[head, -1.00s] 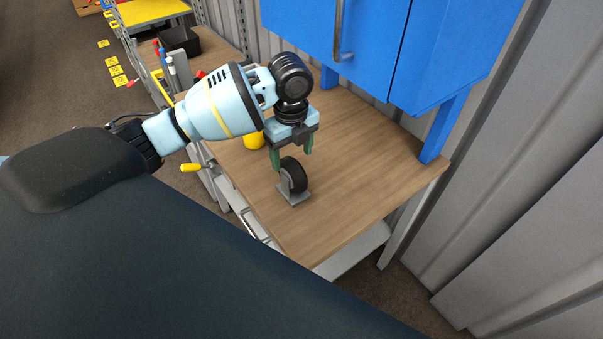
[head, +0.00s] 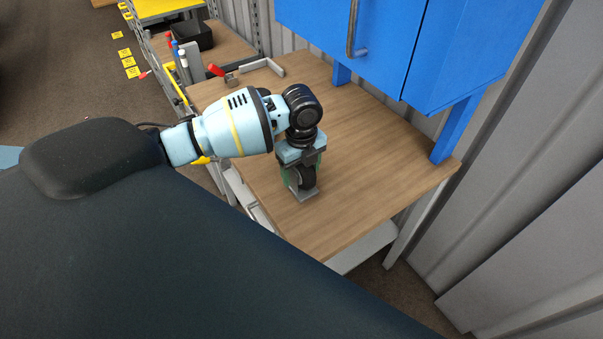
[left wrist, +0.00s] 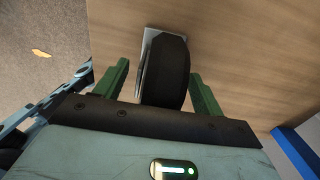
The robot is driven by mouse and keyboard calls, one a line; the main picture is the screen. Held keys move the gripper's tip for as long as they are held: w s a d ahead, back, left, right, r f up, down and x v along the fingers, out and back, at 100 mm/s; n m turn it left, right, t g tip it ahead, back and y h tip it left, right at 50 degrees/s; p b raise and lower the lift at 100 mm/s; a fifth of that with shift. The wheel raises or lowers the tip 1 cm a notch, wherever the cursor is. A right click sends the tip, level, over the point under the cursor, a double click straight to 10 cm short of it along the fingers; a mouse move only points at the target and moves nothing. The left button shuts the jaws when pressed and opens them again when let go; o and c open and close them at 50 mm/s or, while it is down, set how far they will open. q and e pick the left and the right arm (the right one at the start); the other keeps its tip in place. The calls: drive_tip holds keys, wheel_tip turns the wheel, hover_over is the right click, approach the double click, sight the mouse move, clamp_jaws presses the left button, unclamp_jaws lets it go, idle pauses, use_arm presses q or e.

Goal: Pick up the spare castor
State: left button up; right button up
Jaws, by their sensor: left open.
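The spare castor (head: 307,180) has a black wheel and a grey plate, and it stands on the wooden bench top near its front left edge. My left gripper (head: 302,172) is right above and around it, pointing down, and partly hides the wheel. In the left wrist view the castor (left wrist: 166,72) sits between the two green fingers of the open left gripper (left wrist: 160,88). Gaps show on both sides of the wheel. My right gripper is in neither view.
The wooden bench top (head: 370,150) is clear to the right of the castor. A blue cabinet (head: 390,40) on blue legs stands over its back. A red-handled clamp (head: 222,73) lies at the far left end. A black bin (head: 192,36) is beyond.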

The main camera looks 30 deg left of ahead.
use_arm(q)
drive_tip(key=c, duration=1.4)
drive_tip(key=shift+r, duration=0.1)
drive_tip(key=shift+w+r, duration=0.1)
drive_tip(key=shift+r, duration=0.55)
wheel_tip(320, 180, up, 3)
drive_tip(key=shift+f, duration=0.2)
drive_tip(key=s+a, duration=0.2)
drive_tip(key=s, duration=0.2)
drive_tip(key=s+a, duration=0.3)
drive_tip(key=s, duration=0.2)
drive_tip(key=s+a+r, duration=0.1)
drive_tip(key=s+a, duration=0.2)
drive_tip(key=s, duration=0.1)
drive_tip(key=shift+s+a, duration=0.25)
drive_tip(key=shift+s, duration=0.05)
